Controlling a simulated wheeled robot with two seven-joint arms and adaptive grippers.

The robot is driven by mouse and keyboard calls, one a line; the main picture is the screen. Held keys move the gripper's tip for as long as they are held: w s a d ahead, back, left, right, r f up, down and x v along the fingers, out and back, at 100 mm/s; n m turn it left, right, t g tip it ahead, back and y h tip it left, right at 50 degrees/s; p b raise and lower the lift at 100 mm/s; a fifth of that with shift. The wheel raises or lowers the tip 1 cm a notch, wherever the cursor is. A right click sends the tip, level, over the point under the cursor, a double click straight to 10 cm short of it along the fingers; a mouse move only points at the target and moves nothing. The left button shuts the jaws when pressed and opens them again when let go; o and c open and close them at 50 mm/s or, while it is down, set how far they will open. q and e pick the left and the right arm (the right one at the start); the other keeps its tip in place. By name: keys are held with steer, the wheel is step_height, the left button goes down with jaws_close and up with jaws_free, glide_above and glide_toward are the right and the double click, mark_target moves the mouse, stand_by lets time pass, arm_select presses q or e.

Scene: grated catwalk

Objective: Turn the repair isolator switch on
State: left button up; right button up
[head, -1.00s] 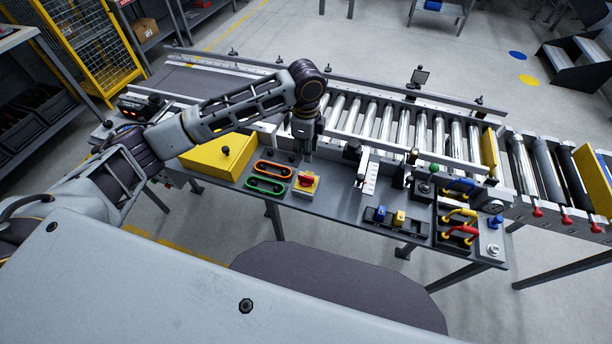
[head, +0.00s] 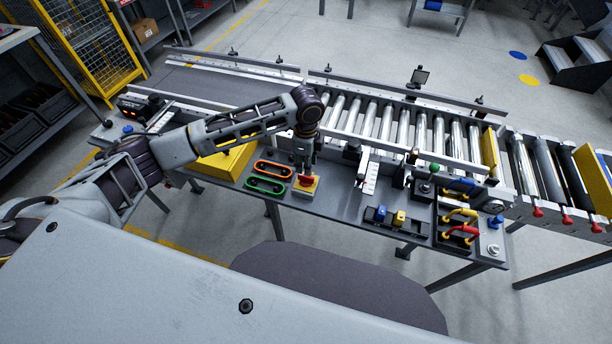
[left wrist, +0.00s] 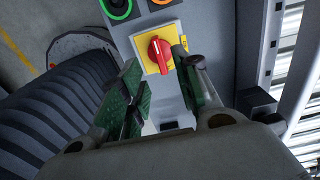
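The isolator switch is a red rotary knob (head: 306,181) on a yellow square plate (head: 312,192), on the near side of the conveyor bench. In the left wrist view the red knob (left wrist: 159,54) shows clearly on its yellow plate (left wrist: 148,66), just beyond the fingertips. My left gripper (head: 304,172) points down at the switch and covers part of it in the head view. In the left wrist view its green-padded fingers (left wrist: 163,84) are apart with nothing between them. I cannot tell whether they touch the knob. My right gripper is not in view.
An orange-rimmed handle slot (head: 272,169) and a green-rimmed one (head: 264,186) lie left of the switch. A yellow box (head: 222,164) stands farther left. Rollers (head: 400,125) run behind.

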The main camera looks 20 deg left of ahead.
mark_target(306, 179)
arm_select(q)
steer(key=shift+f, duration=3.6)
